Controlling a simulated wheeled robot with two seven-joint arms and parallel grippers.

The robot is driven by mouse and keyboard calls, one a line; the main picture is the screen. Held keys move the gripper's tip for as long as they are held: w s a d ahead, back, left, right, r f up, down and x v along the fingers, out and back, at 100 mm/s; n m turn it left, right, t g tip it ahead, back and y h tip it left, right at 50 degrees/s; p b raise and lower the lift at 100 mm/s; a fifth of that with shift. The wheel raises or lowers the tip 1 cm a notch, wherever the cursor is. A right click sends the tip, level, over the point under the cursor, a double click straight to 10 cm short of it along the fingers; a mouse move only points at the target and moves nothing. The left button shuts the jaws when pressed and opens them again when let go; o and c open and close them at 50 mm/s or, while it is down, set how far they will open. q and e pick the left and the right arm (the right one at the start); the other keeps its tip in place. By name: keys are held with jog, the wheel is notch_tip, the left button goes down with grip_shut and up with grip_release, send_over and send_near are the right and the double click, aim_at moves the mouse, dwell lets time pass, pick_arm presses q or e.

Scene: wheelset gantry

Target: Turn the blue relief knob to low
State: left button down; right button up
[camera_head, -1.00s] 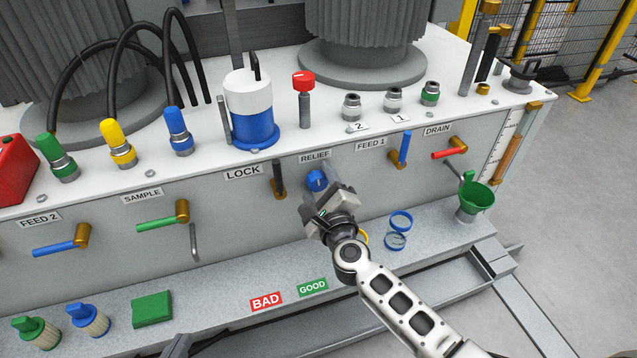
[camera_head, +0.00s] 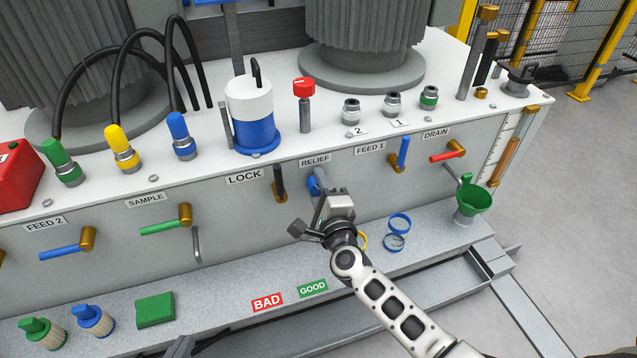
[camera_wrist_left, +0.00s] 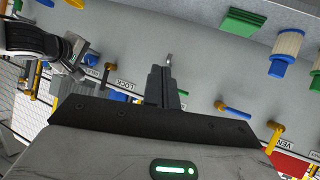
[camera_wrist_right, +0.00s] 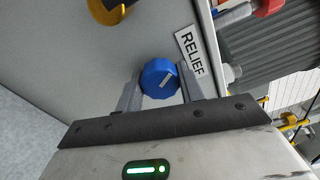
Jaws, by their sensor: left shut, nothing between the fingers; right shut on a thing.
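The blue relief knob (camera_head: 313,185) sits on the front panel just under the RELIEF label (camera_head: 314,161). My right gripper (camera_head: 322,184) is at the knob and partly covers it in the head view. In the right wrist view the blue knob (camera_wrist_right: 159,78) is between the two fingers, which are shut on its sides; a pale mark shows on its face. The RELIEF label (camera_wrist_right: 191,54) is beside it. My left gripper (camera_wrist_left: 161,80) shows in the left wrist view, its fingers together and empty, away from the knob. In the head view it is not clearly seen.
The LOCK lever (camera_head: 280,184) is close on the left of the knob, and the blue FEED 1 lever (camera_head: 403,153) is to the right. Blue rings (camera_head: 399,223) lie on the ledge below. BAD (camera_head: 267,302) and GOOD (camera_head: 313,288) labels mark the ledge.

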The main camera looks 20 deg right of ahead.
jog(key=shift+r+n+p, duration=0.1)
jog(key=shift+n+p, duration=0.2)
jog(key=shift+n, duration=0.7)
jog(key=n+p, duration=0.1)
jog(key=n, duration=0.1)
jog(key=shift+n, duration=0.4)
jog(key=shift+n+p, duration=0.3)
jog(key=shift+n, duration=0.6)
jog(key=n+p, duration=0.1)
jog(key=n, duration=0.2)
jog(key=shift+n+y, duration=0.3)
jog(key=shift+n, duration=0.6)
pick_arm(q)
jog(key=shift+a+r, duration=0.15)
jog(key=shift+r, duration=0.5)
jog(key=shift+w+r+p, duration=0.1)
jog(key=shift+p, duration=0.2)
pick_arm(e)
jog(key=shift+n, duration=0.5)
jog(key=o, duration=1)
